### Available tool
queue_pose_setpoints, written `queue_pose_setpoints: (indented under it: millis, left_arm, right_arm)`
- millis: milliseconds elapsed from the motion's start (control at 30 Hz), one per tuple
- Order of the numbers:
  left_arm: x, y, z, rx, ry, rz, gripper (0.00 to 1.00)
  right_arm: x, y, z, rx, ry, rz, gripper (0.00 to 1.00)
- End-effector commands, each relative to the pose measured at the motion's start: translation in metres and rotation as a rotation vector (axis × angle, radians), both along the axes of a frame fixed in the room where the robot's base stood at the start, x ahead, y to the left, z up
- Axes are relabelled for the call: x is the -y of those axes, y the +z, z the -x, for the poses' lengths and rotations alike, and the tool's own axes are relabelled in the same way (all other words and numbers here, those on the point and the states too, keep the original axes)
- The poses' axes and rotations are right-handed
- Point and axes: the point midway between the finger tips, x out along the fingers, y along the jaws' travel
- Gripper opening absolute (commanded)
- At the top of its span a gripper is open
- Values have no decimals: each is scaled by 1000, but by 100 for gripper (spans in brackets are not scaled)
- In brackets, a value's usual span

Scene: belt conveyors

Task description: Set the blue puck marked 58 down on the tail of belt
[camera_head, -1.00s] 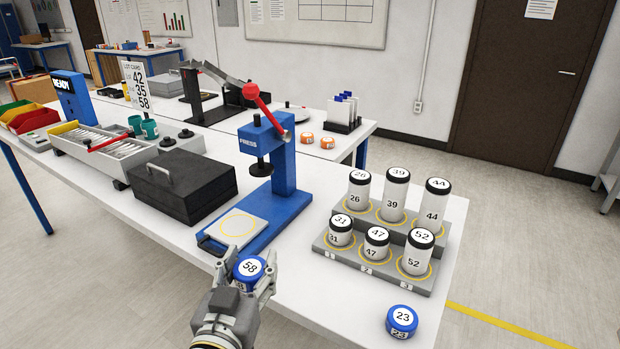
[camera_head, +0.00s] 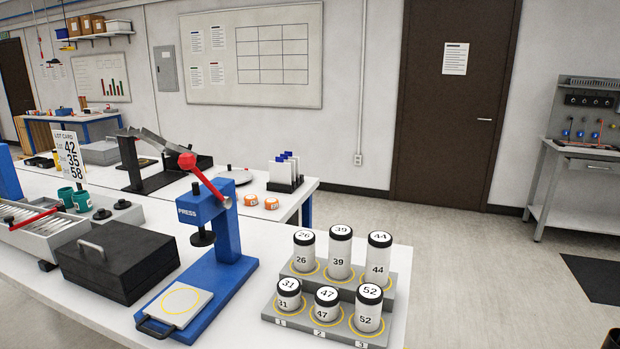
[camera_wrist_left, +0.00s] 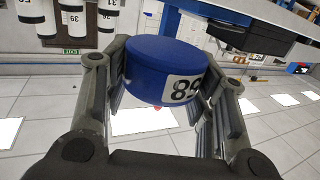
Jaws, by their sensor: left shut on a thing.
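The blue puck (camera_wrist_left: 160,68) shows in the left wrist view, with part of a black number on a white label on its side. My left gripper (camera_wrist_left: 165,85) is shut on it, one finger on each side. Neither the puck nor my left gripper is in the head view now. No belt is visible in either view. My right gripper is not in view.
A white table (camera_head: 235,325) holds a blue press (camera_head: 212,235), a black case (camera_head: 115,262) and a grey stepped rack (camera_head: 300,325) of numbered white cylinders. A brown door (camera_head: 450,100) and a side bench (camera_head: 585,155) stand behind. Open floor (camera_head: 480,260) lies to the right.

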Motion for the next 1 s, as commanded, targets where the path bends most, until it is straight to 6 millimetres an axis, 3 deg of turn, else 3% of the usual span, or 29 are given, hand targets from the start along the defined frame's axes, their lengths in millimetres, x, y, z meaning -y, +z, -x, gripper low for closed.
queue_pose_setpoints:
  millis: [467, 1000]
  left_arm:
    - [3, 2, -2, 4, -20, -1, 26]
    - [42, 14, -20, 7, -272, -4, 26]
  right_arm:
    - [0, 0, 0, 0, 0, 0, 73]
    - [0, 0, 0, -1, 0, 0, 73]
